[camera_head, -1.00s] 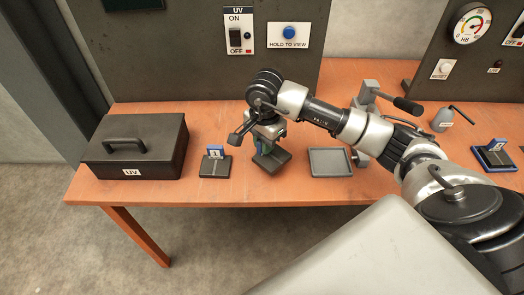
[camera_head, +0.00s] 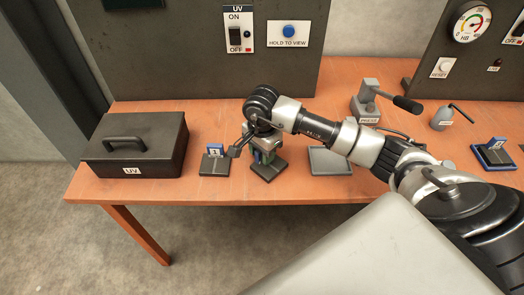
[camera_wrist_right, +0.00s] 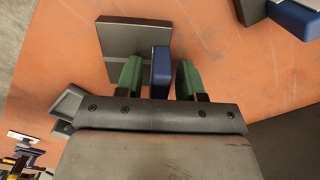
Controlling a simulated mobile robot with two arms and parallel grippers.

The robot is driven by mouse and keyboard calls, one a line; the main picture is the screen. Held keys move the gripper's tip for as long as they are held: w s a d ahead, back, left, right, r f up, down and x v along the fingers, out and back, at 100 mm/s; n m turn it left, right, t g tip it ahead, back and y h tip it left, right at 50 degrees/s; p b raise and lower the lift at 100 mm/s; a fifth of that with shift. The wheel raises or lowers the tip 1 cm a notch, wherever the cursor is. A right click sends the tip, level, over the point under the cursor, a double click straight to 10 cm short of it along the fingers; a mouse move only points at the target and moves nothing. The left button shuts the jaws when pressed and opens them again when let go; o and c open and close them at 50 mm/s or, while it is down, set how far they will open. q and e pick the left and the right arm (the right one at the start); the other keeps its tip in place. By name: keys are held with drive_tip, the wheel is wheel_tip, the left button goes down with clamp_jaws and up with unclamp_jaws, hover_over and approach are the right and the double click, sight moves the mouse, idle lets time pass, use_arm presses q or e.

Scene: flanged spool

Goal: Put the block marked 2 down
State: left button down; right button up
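My right gripper (camera_head: 264,154) points down over a dark flat block (camera_head: 267,172) on the table, left of the grey tray. In the right wrist view its green fingers (camera_wrist_right: 159,78) stand either side of the block's upright blue tab (camera_wrist_right: 161,62), with a gap on each side. The gripper is open around the tab. The block's grey base (camera_wrist_right: 122,38) appears to lie flat on the table. I cannot read its number; its marked face is mostly hidden. My left gripper is not in view.
A black UV case (camera_head: 135,158) stands at the left. The shallow grey tray (camera_head: 329,161) lies right of the gripper. Another block (camera_head: 495,155) sits on a blue-edged base at the right.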

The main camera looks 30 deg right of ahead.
drive_tip(key=shift+r, duration=0.2)
wheel_tip(320, 180, up, 12)
idle(0.5)
idle(0.4)
